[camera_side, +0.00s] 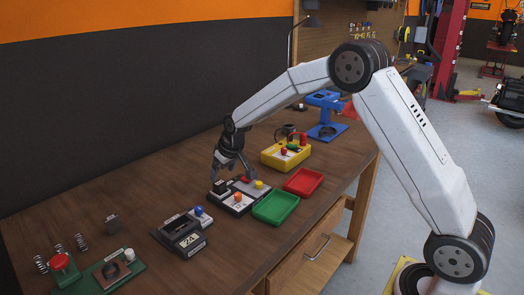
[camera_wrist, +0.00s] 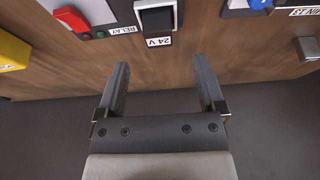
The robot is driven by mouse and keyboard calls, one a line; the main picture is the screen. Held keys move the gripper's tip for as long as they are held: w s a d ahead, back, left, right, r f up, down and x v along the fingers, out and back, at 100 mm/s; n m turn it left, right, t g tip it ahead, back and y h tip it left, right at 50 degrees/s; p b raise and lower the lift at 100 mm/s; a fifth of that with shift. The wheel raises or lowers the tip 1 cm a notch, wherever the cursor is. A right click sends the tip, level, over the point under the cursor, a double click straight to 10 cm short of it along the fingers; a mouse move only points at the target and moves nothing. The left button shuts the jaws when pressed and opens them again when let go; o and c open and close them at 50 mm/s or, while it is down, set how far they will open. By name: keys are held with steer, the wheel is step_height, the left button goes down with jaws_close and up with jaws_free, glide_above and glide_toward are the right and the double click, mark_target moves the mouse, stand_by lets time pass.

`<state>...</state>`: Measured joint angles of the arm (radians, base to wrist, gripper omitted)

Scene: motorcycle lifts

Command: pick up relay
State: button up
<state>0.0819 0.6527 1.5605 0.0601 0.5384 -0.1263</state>
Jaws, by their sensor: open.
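A black block (camera_wrist: 157,18) sits in a pale frame above a "24 V" label in the wrist view. A "RELAY" label (camera_wrist: 122,30) lies just left of it, so the block may be the relay, but I cannot be sure. In the side view the dark block (camera_side: 220,187) is at the back left of a pale panel. My gripper (camera_side: 231,173) is over the panel's back edge. In the wrist view my gripper (camera_wrist: 162,62) is open with nothing between its fingers. The fingertips stop short of the block in the picture.
The panel carries a red switch (camera_wrist: 70,18) and an orange knob (camera_side: 238,196). A green tray (camera_side: 275,209), a red tray (camera_side: 304,182) and a yellow box (camera_side: 285,153) stand to the right. A dark wall runs behind.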

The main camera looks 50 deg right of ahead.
mark_target(219, 182)
steer(key=shift+w+f, duration=0.2)
steer(key=shift+f, duration=0.25)
steer(key=shift+f, duration=0.15)
steer(key=shift+x, duration=2.5)
steer(key=shift+d, duration=0.1)
steer(key=shift+w, duration=0.1)
jaws_close()
steer(key=shift+r, duration=0.2)
